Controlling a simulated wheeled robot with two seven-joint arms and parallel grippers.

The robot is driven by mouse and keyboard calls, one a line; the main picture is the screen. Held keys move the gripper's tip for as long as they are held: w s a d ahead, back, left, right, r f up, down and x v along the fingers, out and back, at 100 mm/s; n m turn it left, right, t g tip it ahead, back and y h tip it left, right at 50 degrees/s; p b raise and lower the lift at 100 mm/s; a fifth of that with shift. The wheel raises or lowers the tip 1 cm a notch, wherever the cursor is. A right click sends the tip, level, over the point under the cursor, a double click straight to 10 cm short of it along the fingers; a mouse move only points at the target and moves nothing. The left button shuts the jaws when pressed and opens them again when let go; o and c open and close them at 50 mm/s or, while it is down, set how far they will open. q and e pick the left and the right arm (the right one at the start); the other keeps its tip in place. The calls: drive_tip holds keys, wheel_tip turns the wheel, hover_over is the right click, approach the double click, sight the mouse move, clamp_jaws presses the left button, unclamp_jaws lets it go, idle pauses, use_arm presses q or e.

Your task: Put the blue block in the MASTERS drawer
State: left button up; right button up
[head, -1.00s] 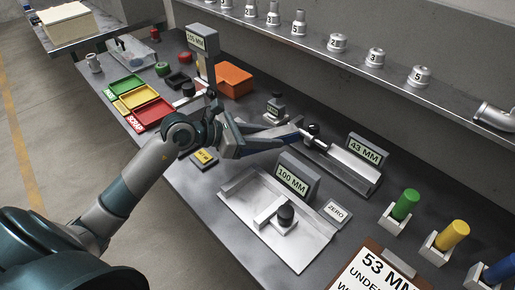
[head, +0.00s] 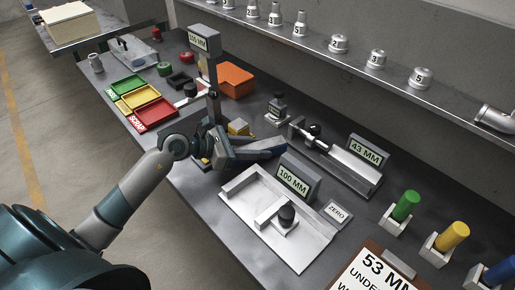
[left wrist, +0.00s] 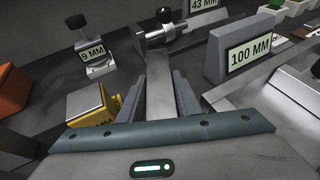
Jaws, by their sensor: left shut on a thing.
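My left gripper (head: 258,150) is low over the middle of the bench, left of the 100 MM gauge, with its fingers pointing right. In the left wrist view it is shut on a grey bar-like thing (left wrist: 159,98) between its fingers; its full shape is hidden. A yellow block (head: 238,127) stands just beyond the gripper; it also shows left of the fingers in the left wrist view (left wrist: 88,106). The only clearly blue piece is a cylinder (head: 499,269) in a white holder at the bottom right. I see no drawer marked MASTERS. My right gripper is not in view.
The 100 MM gauge (head: 292,180) and 43 MM gauge (head: 366,153) stand right of the gripper. Red (head: 154,113), yellow and green trays lie at left, an orange bin (head: 236,80) behind. A shelf (head: 350,62) with numbered pieces runs above the bench.

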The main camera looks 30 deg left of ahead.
use_arm(q)
drive_tip(key=shift+f, duration=0.25)
drive_tip(key=shift+f, duration=0.1)
drive_tip(key=o, duration=1.2)
